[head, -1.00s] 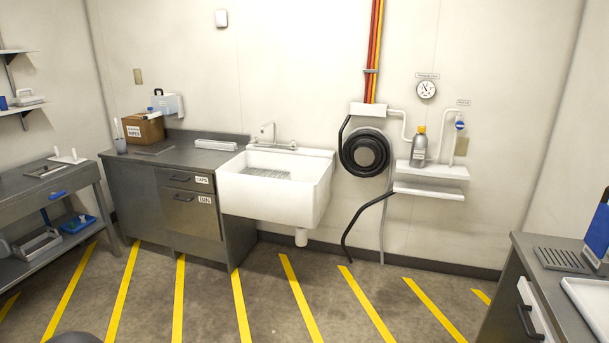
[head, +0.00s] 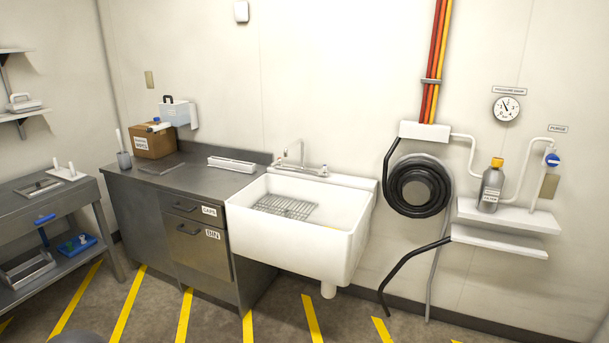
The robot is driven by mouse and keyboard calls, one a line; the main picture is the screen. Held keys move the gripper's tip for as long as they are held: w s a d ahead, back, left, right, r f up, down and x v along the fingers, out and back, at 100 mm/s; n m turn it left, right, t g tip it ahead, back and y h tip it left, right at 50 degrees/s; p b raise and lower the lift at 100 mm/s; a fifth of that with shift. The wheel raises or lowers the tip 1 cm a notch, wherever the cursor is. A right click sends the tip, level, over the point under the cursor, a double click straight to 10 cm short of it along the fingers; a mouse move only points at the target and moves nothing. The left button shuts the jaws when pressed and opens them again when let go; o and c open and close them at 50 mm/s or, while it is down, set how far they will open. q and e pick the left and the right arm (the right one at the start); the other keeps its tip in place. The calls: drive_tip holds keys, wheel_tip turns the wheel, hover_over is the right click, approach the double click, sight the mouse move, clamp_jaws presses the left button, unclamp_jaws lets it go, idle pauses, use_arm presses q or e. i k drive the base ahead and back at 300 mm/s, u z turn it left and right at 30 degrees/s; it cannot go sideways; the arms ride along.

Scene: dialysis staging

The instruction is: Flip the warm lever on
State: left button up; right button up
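No lever marked warm can be read in the head view. A white plate with two short upright white pegs or levers (head: 66,171) sits on the left steel bench; I cannot tell what they are. A chrome tap (head: 299,158) stands at the back of the white sink (head: 296,228); its handles are too small to make out. A blue valve handle (head: 552,160) is on the white pipe under the PURGE label at the right. Neither of my grippers is in view.
A steel counter (head: 181,180) with CAPS and BIN fronts stands left of the sink. A cardboard box (head: 153,140) is on it. A black hose coil (head: 418,188) hangs right of the sink, beside a shelf (head: 507,217) holding a bottle (head: 491,187). Striped floor shows in front.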

sight(279, 161)
drive_tip(key=u, duration=0.15)
drive_tip(key=i, duration=1.3)
drive_tip(key=u, duration=0.15)
drive_tip(key=k, duration=1.3)
drive_tip(key=z, duration=0.1)
drive_tip(key=i, duration=1.8)
drive_tip(key=u, duration=0.7)
drive_tip(key=k, duration=0.7)
drive_tip(key=z, duration=0.05)
